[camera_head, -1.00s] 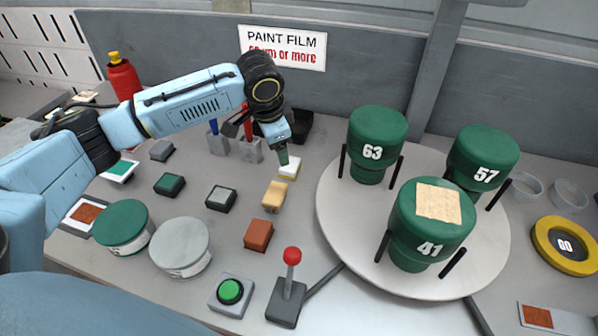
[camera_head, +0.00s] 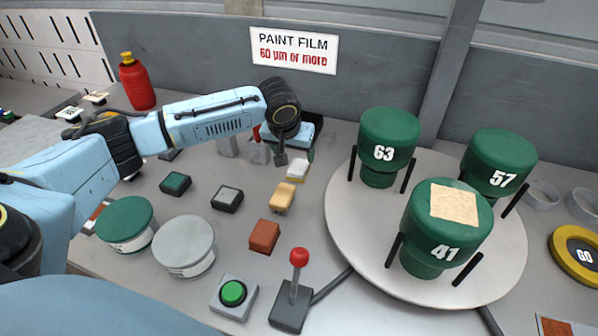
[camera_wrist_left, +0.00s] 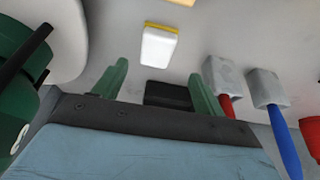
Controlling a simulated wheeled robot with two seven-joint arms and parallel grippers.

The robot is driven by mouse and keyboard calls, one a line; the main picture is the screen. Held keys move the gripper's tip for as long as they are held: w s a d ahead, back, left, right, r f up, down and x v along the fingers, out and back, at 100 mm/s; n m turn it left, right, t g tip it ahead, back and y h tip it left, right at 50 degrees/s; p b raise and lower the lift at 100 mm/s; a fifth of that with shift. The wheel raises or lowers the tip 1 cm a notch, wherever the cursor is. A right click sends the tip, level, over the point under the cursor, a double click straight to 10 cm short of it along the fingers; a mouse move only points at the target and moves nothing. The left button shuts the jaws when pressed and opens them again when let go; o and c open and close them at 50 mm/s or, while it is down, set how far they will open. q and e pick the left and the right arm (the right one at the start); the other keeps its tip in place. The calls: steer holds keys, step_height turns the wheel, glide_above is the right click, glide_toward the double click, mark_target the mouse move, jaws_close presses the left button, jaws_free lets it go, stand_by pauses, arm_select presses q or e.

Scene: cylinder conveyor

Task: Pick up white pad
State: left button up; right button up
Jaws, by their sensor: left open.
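The white pad (camera_head: 298,170) has a white top and a yellow layer and lies on the grey table, behind a tan pad (camera_head: 282,197). My left gripper (camera_head: 296,157) is over the back of the table, just behind the white pad and close to it. Its two green fingers are apart with nothing between them. In the left wrist view the white pad (camera_wrist_left: 159,47) lies beyond the open fingertips (camera_wrist_left: 159,72), roughly centred between them. I cannot tell the exact height of the fingertips above the table. My right gripper is not in view.
A round turntable (camera_head: 345,245) with green cylinders stands to the right. Grey holders with red and blue handles (camera_wrist_left: 272,92) stand beside the gripper. A brown pad (camera_head: 264,236), a dark green pad (camera_head: 175,184) and a red-knobbed lever (camera_head: 298,258) are nearer.

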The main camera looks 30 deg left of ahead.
mark_target(298, 166)
arm_select(q)
steer(key=x, duration=0.3)
steer(key=b+x, duration=0.1)
steer(key=x, duration=0.1)
steer(key=shift+d+f, duration=0.35)
steer(key=shift+f, duration=0.1)
steer(key=shift+w+f, duration=0.1)
steer(key=shift+f, duration=0.1)
steer(key=c, duration=1.1)
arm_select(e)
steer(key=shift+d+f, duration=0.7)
arm_select(q)
steer(key=shift+r, duration=0.1)
step_height(298, 166, up, 10)
steer(key=shift+a+f+p, duration=0.1)
steer(key=shift+p, duration=0.65)
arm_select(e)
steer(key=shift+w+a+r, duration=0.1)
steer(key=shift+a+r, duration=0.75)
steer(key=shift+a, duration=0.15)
